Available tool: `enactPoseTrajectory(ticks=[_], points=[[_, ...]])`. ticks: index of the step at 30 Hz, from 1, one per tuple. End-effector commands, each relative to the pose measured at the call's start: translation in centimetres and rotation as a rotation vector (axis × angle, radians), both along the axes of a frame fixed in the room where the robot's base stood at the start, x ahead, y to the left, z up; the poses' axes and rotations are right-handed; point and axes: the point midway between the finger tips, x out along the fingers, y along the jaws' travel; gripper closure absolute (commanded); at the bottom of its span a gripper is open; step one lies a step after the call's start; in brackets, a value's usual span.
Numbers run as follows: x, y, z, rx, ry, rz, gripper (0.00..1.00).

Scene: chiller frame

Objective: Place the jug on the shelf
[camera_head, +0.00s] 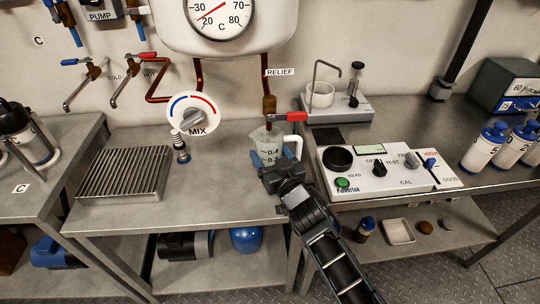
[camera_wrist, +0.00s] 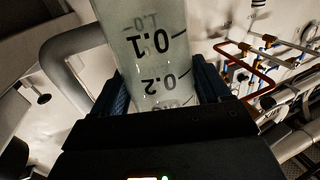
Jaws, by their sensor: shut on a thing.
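The jug (camera_head: 268,145) is a clear measuring jug with black graduation marks and a white handle on its right side. In the wrist view the jug (camera_wrist: 155,55) fills the middle between the fingers. Whether its base touches the bench is hidden by my gripper. A lower shelf (camera_head: 205,270) runs under the bench.
A slatted drain grate (camera_head: 122,174) lies at left on the bench. A control box (camera_head: 375,172) stands to the right. Red relief lever (camera_head: 290,117) hangs close above the jug.

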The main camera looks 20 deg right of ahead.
Motion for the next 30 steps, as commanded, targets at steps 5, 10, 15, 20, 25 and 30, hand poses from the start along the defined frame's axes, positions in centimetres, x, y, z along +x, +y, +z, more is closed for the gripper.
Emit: enactPoseTrajectory(ticks=[5, 10, 15, 20, 25, 30], points=[[-0.2, 0.1, -1.7, 0.000, 0.003, 0.002, 0.55], [-0.2, 0.1, -1.5, 0.000, 0.002, 0.001, 0.55], [-0.2, 0.1, -1.8, 0.000, 0.003, 0.001, 0.55], [-0.2, 0.1, -2.3, 0.001, 0.003, 0.001, 0.55], [-0.3, 0.1, -3.0, 0.001, 0.006, 0.001, 0.55], [-0.4, 0.1, -3.3, -0.001, 0.012, 0.001, 0.23]])
